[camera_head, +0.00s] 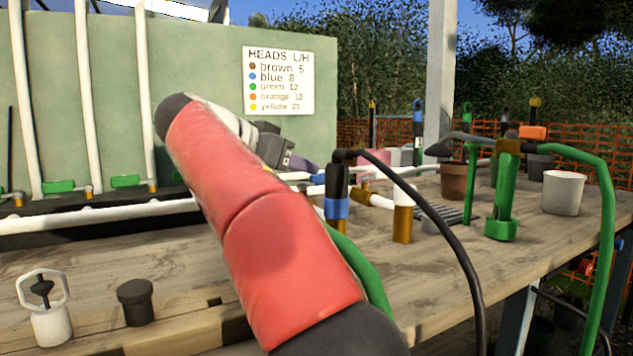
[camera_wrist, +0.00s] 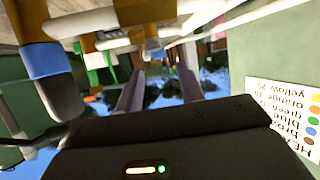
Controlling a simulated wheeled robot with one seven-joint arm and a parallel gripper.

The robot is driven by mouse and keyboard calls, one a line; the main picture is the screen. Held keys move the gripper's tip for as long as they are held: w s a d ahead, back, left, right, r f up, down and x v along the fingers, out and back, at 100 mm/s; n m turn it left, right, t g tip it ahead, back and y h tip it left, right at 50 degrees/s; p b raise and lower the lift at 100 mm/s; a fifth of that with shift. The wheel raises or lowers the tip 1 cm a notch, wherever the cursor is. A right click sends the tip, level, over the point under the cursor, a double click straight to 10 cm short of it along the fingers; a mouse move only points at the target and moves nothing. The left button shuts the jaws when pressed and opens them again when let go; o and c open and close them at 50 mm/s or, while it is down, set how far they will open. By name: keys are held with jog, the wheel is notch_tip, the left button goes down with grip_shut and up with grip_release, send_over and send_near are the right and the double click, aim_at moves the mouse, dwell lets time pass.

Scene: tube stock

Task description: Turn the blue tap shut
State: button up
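A small blue piece that looks like the blue tap's handle (camera_head: 318,179) shows on the white pipe just past my gripper (camera_head: 304,166) in the head view. My gripper and red arm hide part of that pipe. In the wrist view, which is upside down, two pale fingers stand apart with a gap between them, and my gripper (camera_wrist: 158,80) looks empty. A small blue and brown fitting (camera_wrist: 153,52) shows beyond the gap. I cannot tell whether a finger touches the tap, or how the handle is turned.
A dark upright with a blue band (camera_head: 336,208) and black hose stands close right of my gripper; the band also shows in the wrist view (camera_wrist: 45,60). A green upright (camera_head: 506,195) and pots stand farther right. Green tap handles (camera_head: 125,181) line the left pipe. The front bench is mostly clear.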

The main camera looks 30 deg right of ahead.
aim_at(319, 174)
jog(key=shift+x, duration=2.8)
grip_shut()
